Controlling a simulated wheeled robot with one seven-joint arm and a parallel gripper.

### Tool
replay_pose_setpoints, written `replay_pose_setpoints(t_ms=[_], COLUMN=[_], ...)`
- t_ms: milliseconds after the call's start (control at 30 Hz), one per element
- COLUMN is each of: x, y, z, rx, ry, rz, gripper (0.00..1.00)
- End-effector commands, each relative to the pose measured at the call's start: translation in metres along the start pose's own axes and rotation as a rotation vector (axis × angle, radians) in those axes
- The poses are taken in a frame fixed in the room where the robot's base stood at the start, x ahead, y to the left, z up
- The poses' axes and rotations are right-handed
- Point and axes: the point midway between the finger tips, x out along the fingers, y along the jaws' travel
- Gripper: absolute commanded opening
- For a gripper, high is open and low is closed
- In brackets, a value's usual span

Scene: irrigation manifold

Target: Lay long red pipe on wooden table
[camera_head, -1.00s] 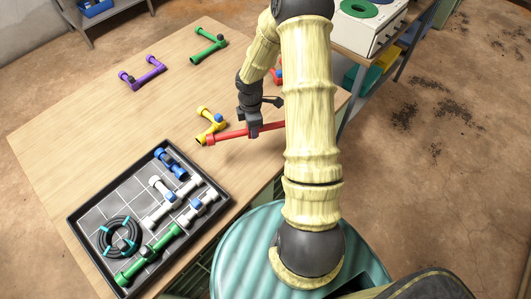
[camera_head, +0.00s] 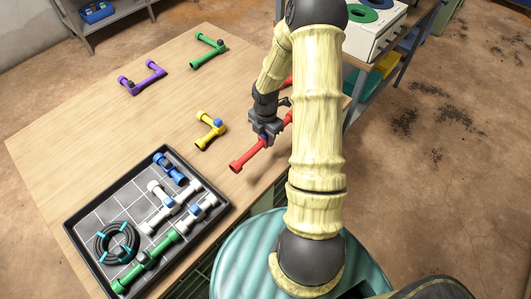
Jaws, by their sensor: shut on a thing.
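The long red pipe (camera_head: 249,154) is in my gripper (camera_head: 265,138), which is shut on it near its middle. The pipe slants from lower left to upper right over the right front edge of the wooden table (camera_head: 110,110). Its right end passes behind my arm. I cannot tell whether the pipe touches the table. Another red piece (camera_head: 287,82) shows partly on the table behind my arm.
A yellow pipe piece (camera_head: 207,135) lies just left of the red pipe. Purple (camera_head: 142,80) and green (camera_head: 208,54) pieces lie farther back. A black tray (camera_head: 78,210) holds several pipe pieces and a coiled hose (camera_head: 117,243). The table's left middle is clear.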

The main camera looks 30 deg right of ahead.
Motion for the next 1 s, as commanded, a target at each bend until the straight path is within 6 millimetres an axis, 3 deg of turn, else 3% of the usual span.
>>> replay_pose_setpoints(t_ms=[200, 567, 833, 1000], x=[0.039, 0.044, 0.076, 0.081], y=[0.0, 0.001, 0.0, 0.001], z=[-0.001, 0.0, -0.001, 0.0], rx=[-0.002, 0.0, -0.001, 0.0], ry=[0.002, 0.0, 0.002, 0.0], rz=[-0.002, 0.001, -0.003, 0.001], gripper=[0.08, 0.08, 0.08, 0.08])
